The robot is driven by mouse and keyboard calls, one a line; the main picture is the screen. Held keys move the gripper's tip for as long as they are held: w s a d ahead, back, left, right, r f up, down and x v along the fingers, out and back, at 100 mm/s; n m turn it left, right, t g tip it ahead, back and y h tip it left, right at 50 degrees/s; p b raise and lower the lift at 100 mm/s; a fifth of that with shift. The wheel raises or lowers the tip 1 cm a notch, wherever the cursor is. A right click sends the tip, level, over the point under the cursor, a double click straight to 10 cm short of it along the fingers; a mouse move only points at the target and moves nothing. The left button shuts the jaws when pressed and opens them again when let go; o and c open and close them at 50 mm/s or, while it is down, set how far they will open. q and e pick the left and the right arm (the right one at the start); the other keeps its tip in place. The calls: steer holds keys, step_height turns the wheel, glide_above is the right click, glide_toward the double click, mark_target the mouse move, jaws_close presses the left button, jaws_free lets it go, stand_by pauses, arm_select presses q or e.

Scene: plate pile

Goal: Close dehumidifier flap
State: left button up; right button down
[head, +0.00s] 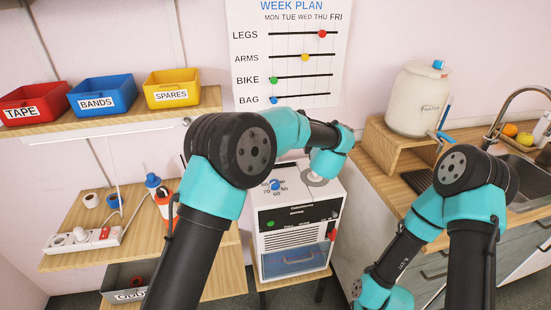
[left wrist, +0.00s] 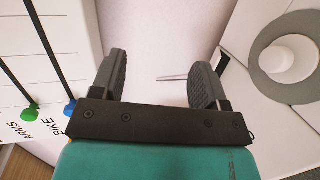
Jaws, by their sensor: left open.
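The dehumidifier (head: 328,203) is a white box with a dark front panel, a grille and a bluish window low on its front. A blue dial (head: 275,185) with numbers sits on its top, with a grey ring (head: 314,181) beside it. My left arm covers the rear of the top, and I cannot make out the flap or its state. In the left wrist view my left gripper (left wrist: 160,82) is open and empty, with the pale wall behind its fingers. The ring (left wrist: 262,72) with a white knob inside it is to its right. My right gripper is out of view.
A wall chart (head: 290,55) hangs behind the dehumidifier. A shelf with red, blue and yellow bins (head: 172,95) and a lower shelf with a power strip (head: 85,240) are left. A wooden riser (head: 388,150) with a water jar (head: 413,105) and a sink are right.

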arm_select(q)
steer(key=w+d+r+m+g+h, duration=0.1)
steer(key=d+r+m+g+h, duration=0.35)
steer(key=m+h, duration=0.65)
steer(key=s+a+m+g+y, duration=0.2)
steer(key=a+m+g+y, duration=0.3)
steer(key=a+y, duration=0.5)
steer(key=a+g, duration=0.1)
steer(key=a, duration=0.6)
steer(key=shift+s+a+r+y, duration=0.2)
steer(key=shift+s+r+y, duration=0.05)
steer(key=shift+r+y, duration=0.15)
steer(key=shift+f, duration=0.15)
steer(key=x, duration=1.7)
steer(key=shift+s+d+f, duration=0.15)
steer(key=shift+f, duration=0.05)
steer(key=shift+g, duration=0.25)
steer(key=shift+c, duration=0.2)
steer(key=c, duration=0.9)
